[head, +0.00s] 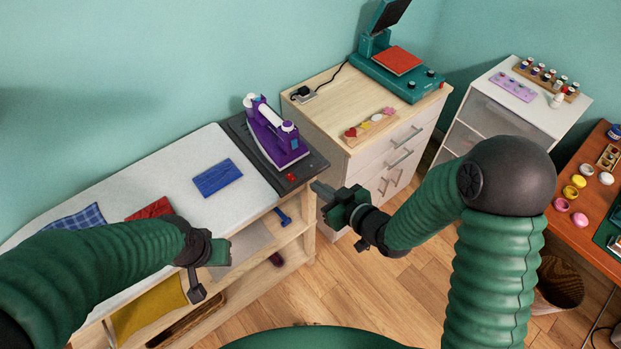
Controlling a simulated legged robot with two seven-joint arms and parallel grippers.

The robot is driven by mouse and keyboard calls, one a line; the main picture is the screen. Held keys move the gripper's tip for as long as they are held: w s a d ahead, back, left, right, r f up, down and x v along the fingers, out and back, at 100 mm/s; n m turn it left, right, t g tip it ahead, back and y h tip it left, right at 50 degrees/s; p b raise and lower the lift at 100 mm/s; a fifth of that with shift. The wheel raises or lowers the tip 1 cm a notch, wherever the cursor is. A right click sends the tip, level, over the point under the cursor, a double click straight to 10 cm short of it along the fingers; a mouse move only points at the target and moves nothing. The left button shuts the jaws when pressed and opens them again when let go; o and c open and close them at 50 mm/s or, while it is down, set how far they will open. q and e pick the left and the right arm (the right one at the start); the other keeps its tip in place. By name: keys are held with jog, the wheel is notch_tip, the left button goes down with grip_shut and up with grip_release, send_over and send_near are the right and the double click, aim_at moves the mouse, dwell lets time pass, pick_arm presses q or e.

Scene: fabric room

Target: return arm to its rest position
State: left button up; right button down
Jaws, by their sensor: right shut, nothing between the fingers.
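My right gripper (324,193) is shut and empty. It hangs in the air before the wooden drawer cabinet, near the right end of the ironing table. The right arm bends at a dark round joint at the right of the view. My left gripper (212,274) hangs over the front edge of the ironing table at the lower left. Its fingers point down and right, and I cannot tell whether it holds anything or how far its jaws are apart.
A purple iron (274,136) stands on a dark pad on the ironing table (190,157). A blue cloth (217,178) and red cloth (150,209) lie there too. The drawer cabinet (367,163) carries a teal heat press (401,72). Wooden floor (342,294) is clear between the arms.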

jog(key=s+d+f+m+g+h, duration=0.2)
jog(key=s+d+m+g+h, duration=0.35)
jog(key=d, duration=0.65)
jog(key=s+d+r+m+g+h, duration=0.1)
jog(key=s+d+g+h, duration=0.1)
jog(key=s, duration=1)
jog(key=shift+s+d+r+m+g+h, duration=0.2)
jog(key=shift+d+m+g+h, duration=0.15)
jog(key=shift+d+g, duration=0.2)
jog(key=shift+w, duration=0.1)
jog(key=shift+a, duration=0.2)
jog(key=c, duration=2.1)
grip_release()
